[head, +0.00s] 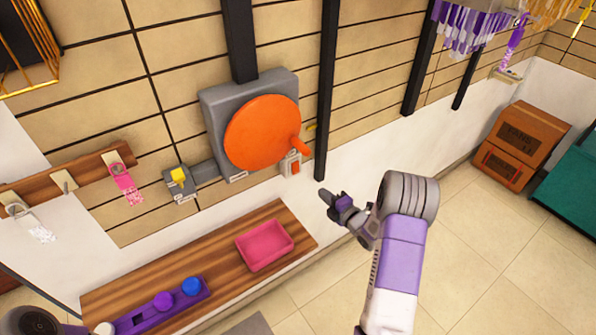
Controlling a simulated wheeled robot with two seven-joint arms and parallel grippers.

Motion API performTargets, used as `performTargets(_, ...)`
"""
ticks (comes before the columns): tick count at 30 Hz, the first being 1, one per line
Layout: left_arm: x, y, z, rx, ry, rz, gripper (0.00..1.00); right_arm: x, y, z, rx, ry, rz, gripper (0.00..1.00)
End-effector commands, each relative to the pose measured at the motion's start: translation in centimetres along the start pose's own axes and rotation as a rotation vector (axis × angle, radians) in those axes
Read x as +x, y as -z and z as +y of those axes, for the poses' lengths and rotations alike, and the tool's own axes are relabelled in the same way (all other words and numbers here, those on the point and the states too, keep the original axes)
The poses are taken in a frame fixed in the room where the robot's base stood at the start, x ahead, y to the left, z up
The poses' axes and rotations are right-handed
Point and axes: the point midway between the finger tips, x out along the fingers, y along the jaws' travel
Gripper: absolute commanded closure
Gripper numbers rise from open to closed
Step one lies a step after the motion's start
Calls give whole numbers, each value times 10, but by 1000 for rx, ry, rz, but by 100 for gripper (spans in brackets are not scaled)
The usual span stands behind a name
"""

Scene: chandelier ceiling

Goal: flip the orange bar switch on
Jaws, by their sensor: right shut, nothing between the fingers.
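A small pale switch plate (291,164) with an orange part on its front is on the tiled wall, just below the right edge of a large orange disc (262,132). The disc sits on a grey wall box, and a short orange knob or bar (300,146) sticks out at its lower right. I cannot tell the position of the orange part on the plate. My right gripper (324,194) is shut and empty, below and to the right of the plate and apart from it in the picture. My left gripper is out of view.
A yellow switch (179,180) is left of the disc. A dark vertical post (327,90) runs right of the plate. Below is a wooden shelf (215,253) with a pink tray (264,244) and a purple holder (150,315). Cardboard boxes (520,140) stand right; floor between is clear.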

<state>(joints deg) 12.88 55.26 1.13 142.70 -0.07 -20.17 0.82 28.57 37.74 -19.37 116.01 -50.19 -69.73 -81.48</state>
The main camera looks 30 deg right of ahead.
Motion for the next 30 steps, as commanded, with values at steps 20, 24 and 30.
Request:
performTargets(20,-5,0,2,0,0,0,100,67,2,-1,6,1,2,100)
performTargets(24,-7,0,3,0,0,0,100,93,1,-1,5,1,1,100)
performTargets(30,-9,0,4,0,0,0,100,123,2,-1,6,1,0,100)
